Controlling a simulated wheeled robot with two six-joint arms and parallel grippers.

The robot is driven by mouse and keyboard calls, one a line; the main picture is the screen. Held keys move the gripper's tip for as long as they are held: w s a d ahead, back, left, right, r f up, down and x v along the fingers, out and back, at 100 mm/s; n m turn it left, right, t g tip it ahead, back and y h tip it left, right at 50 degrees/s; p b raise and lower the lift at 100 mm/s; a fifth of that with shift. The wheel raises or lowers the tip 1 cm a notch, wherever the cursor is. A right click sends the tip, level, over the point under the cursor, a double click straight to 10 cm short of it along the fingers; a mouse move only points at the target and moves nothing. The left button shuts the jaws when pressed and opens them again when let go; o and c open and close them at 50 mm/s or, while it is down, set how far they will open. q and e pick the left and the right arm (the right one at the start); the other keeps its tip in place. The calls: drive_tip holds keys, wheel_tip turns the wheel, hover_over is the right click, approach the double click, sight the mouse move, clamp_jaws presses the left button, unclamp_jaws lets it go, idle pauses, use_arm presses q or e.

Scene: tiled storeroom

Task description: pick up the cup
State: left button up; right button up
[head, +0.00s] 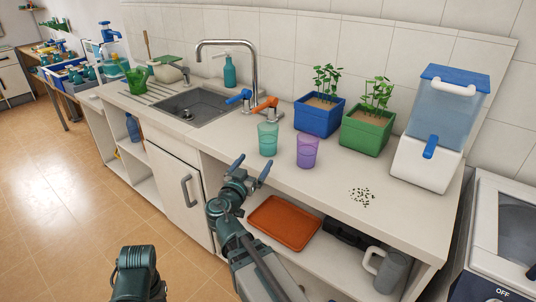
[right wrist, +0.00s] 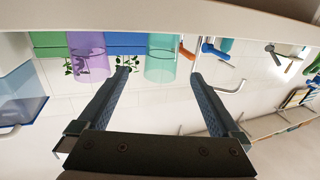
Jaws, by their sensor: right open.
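A teal see-through cup (head: 268,139) stands upright on the counter, near its front edge. A purple see-through cup (head: 307,151) stands just right of it. My right gripper (head: 252,166) is open and empty, in front of the counter edge, short of the teal cup. In the right wrist view, which is upside down, the teal cup (right wrist: 168,60) lies beyond and between the open fingertips (right wrist: 161,73). The purple cup (right wrist: 88,56) is to the left of the fingers there. Part of my left arm shows at the bottom of the head view, but its gripper does not.
Blue (head: 319,117) and green (head: 366,132) planters stand behind the cups. The sink (head: 190,107) with its tap is to the left. A dispenser (head: 438,130) stands at the right. Dark specks (head: 362,197) lie on the counter. An orange tray (head: 283,222) is on the shelf below.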

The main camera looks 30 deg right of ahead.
sight(266, 145)
drive_tip(key=x, duration=0.8)
drive_tip(key=shift+w+d, duration=0.2)
drive_tip(key=shift+d, duration=0.05)
drive_tip(key=x, duration=0.5)
drive_tip(key=shift+w+f, duration=0.1)
drive_tip(key=shift+w, duration=0.15)
drive_tip(key=shift+a, duration=0.1)
drive_tip(key=c, duration=1.3)
drive_tip(key=shift+r, duration=0.3)
